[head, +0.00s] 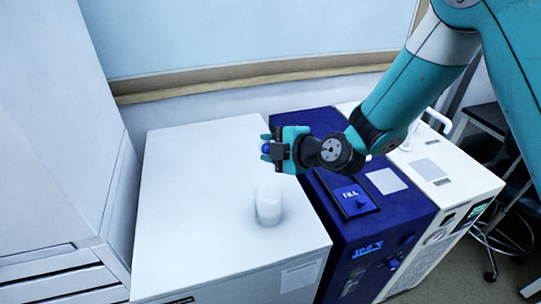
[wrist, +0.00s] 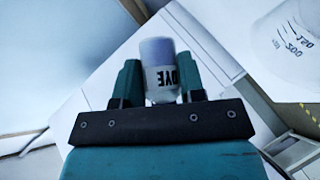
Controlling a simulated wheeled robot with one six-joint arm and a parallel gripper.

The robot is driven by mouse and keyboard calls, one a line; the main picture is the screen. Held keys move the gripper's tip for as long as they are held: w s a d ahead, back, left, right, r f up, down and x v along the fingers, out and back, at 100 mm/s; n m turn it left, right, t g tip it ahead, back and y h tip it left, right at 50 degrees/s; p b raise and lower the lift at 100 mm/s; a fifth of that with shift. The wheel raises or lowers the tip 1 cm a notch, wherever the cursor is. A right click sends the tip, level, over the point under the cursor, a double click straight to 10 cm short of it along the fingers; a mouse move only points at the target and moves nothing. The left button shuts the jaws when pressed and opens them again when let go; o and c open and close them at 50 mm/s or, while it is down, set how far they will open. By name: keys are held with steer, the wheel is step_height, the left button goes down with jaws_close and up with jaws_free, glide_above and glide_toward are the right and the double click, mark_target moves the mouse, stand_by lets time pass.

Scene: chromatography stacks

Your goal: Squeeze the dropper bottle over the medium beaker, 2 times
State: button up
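The dropper bottle (wrist: 160,72) has a white body with black "DYE" lettering, upside down in the wrist view, and a bluish-grey end. My gripper (wrist: 158,66) is shut on it, with a teal finger against each side. In the head view my gripper (head: 272,149) is above the white cabinet top, with a bit of blue between its fingers. The beaker (head: 268,206) is whitish and stands on that top, below my gripper in the picture and apart from it. Its graduations show in the wrist view (wrist: 290,42) at the upper right. The bottle's nozzle is not clearly visible.
The white cabinet top (head: 190,200) is otherwise clear. A dark blue unit (head: 350,222) marked "FILL" and a white instrument (head: 432,170) stand to its right. A tall white cabinet (head: 55,120) is at left, and a wall with a wooden rail (head: 220,84) is behind.

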steer(key=shift+w+f+t+b, duration=0.1)
steer(key=shift+f+t+b, duration=0.25)
steer(key=shift+b, duration=0.4)
steer(key=shift+n+b, duration=0.3)
steer(key=shift+b, duration=0.45)
steer(key=t+b, duration=0.1)
steer(key=b, duration=0.3)
steer(key=shift+w+f+n+y, duration=0.1)
steer(key=shift+w+n+y, duration=0.05)
steer(key=shift+n+y, duration=0.15)
steer(key=n+t+y+b, duration=0.1)
steer(key=n+t+b, duration=0.1)
steer(key=b, duration=1.3)
steer(key=shift+w+y, duration=0.1)
steer(key=shift+y, duration=0.3)
steer(key=f+n+t+b, duration=0.1)
steer(key=b, duration=0.8)
steer(key=shift+f+y, duration=0.3)
steer(key=shift+y, duration=0.1)
steer(key=n+b, duration=0.1)
steer(key=b, duration=0.2)
steer(key=shift+r+y, duration=0.15)
steer(key=shift+y, duration=0.25)
steer(key=shift+r, duration=0.25)
steer(key=shift+f+b, duration=0.1)
steer(key=shift+b, duration=0.4)
steer(key=shift+n+t+b, duration=0.3)
steer(key=shift+t+b, duration=0.05)
steer(key=shift+b, duration=0.75)
